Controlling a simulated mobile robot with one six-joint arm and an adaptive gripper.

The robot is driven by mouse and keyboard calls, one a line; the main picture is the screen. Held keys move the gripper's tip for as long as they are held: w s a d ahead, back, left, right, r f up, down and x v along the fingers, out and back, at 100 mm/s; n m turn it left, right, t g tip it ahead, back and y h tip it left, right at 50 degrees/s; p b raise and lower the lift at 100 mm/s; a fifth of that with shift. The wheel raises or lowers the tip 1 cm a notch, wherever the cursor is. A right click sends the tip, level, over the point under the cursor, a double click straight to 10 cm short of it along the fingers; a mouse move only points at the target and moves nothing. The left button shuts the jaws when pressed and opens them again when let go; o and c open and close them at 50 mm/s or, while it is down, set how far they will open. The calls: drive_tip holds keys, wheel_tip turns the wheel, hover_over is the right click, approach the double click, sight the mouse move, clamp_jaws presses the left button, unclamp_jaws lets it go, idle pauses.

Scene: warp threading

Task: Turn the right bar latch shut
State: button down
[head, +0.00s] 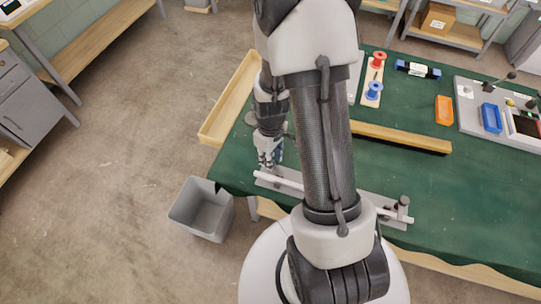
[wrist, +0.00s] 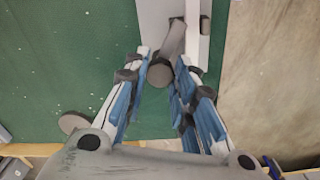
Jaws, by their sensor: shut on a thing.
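A pale bar (head: 385,211) lies along a grey plate (head: 396,222) at the near edge of the green table. It also shows at the top of the wrist view (wrist: 193,18). My gripper (head: 268,163) is at the bar's left end in the head view, pointing down. In the wrist view, my gripper (wrist: 164,68) has its blue-padded fingers on both sides of a dark grey latch lever (wrist: 173,42) with a round end, and is shut on it. The latch's base is partly hidden. Another latch post (head: 403,205) stands at the bar's right end; my arm hides the bar's middle.
A grey bin (head: 202,208) stands on the floor by the table's left corner. A wooden strip (head: 400,137) lies behind the bar. Spools (head: 374,90), an orange tray (head: 444,110) and a blue tray (head: 491,118) are farther back. The cloth right of the bar is clear.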

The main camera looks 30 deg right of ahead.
drive_tip(key=m, duration=1.1)
drive_tip(key=shift+m+p, duration=0.3)
drive_tip(key=shift+m, duration=0.1)
idle(0.3)
drive_tip(key=c, duration=1.3)
unclamp_jaws()
wheel_tip(320, 180, up, 12)
drive_tip(key=shift+r, duration=0.1)
